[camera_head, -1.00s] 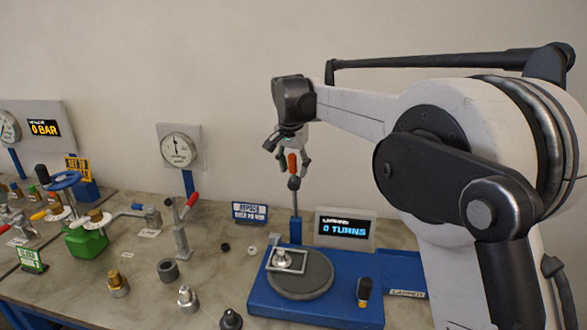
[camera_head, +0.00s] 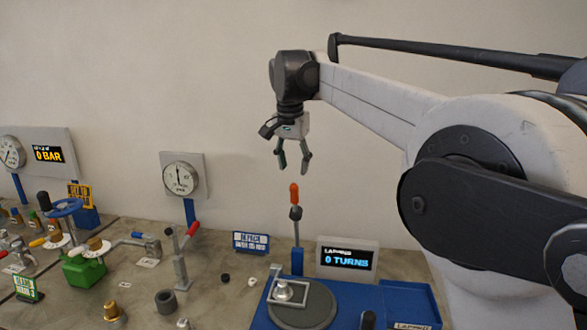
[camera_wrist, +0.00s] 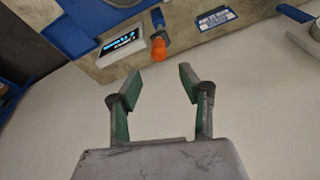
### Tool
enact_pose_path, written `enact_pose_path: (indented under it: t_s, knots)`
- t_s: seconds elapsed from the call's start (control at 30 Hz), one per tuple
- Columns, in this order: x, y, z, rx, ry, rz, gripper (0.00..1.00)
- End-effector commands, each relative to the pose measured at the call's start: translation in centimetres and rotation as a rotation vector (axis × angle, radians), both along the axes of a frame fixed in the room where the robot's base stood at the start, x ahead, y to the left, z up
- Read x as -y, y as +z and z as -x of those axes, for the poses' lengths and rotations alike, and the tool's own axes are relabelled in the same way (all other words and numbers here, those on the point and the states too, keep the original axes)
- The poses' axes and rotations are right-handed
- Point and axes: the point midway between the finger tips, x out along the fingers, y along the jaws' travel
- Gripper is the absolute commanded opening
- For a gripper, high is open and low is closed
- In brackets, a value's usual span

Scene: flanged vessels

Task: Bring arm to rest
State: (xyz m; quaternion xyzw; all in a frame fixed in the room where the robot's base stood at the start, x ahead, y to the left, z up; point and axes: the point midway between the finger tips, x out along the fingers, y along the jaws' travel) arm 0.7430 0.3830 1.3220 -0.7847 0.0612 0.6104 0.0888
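My gripper (camera_head: 295,167) is open and empty, raised above the bench in front of the wall in the head view. Its two green-padded fingers stand apart in the wrist view (camera_wrist: 160,85), with nothing between them. Below it in the head view, an upright tool with an orange handle (camera_head: 294,194) stands in a blue holder (camera_head: 297,261). The orange handle also shows in the wrist view (camera_wrist: 159,50), beyond the fingertips. A clear gap separates the fingertips from the handle.
The blue lapping station (camera_head: 390,291) has a grey round plate (camera_head: 318,308) and a display reading 0 TURNS (camera_head: 347,258). A gauge (camera_head: 182,178) stands left of my gripper. A green block (camera_head: 84,270) and several metal fittings lie farther left. The air around my gripper is free.

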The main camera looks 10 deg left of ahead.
Motion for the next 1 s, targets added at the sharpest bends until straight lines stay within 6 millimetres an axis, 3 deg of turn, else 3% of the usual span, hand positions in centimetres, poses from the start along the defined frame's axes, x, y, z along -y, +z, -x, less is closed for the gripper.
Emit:
enact_pose_path:
  t_s: [0.2,0.33,0.67,1.0]
  knots:
    - [0.2,0.0,0.1,0.001,0.001,0.000,0.39]
    - [2.0,0.4,0.6,0.009,0.006,-0.004,0.39]
    - [12.0,1.1,5.1,0.071,0.048,-0.015,0.39]
    - [21.6,-0.8,12.4,0.146,0.091,-0.013,0.39]
